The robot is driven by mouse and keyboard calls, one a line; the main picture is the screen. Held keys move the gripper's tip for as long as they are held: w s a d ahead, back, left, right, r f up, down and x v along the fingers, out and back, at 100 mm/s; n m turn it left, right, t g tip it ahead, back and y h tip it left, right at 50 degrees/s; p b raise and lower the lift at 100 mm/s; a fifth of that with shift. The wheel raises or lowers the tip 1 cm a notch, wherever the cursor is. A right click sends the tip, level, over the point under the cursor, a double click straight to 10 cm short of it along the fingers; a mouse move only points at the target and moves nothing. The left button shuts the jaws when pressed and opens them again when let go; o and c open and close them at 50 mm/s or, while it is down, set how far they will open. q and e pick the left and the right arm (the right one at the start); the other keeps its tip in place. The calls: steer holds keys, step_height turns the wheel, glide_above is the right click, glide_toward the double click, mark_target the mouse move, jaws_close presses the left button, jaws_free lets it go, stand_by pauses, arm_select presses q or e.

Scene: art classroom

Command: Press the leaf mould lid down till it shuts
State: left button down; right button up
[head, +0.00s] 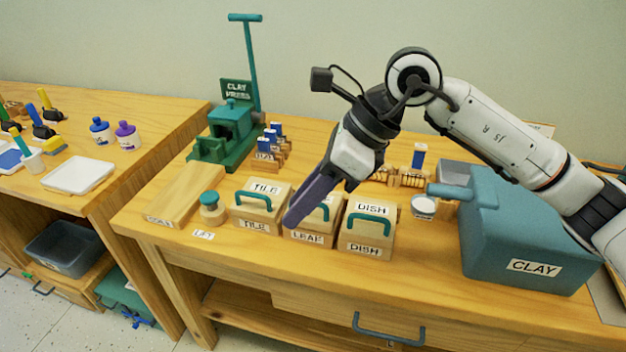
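The leaf mould (307,238) is a small wooden box labelled LEAF, between the tile mould (254,225) and the dish mould (368,249). Part of its teal handle (325,212) shows. My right gripper (290,222) comes down from the upper right, and its dark purple fingers cover much of the leaf mould's lid. The fingers lie together as one bar with no gap, and nothing shows between them. I cannot tell whether the fingertips touch the lid, or whether the lid is fully shut. My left gripper is not in view.
The tile and dish moulds stand close on either side. A teal clay box (520,240) is on the right, and a small jar (424,207) stands left of it. A green clay press (232,125) is behind. A wooden board (175,195) and knobbed piece (211,208) are at left.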

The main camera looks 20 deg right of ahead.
steer(key=w+d+r+t+h, duration=0.2)
steer(key=w+d+r+h, duration=0.15)
steer(key=d, duration=0.45)
steer(key=x, duration=1.1)
steer(key=shift+d+p, duration=0.1)
steer(key=shift+p, duration=0.25)
jaws_close()
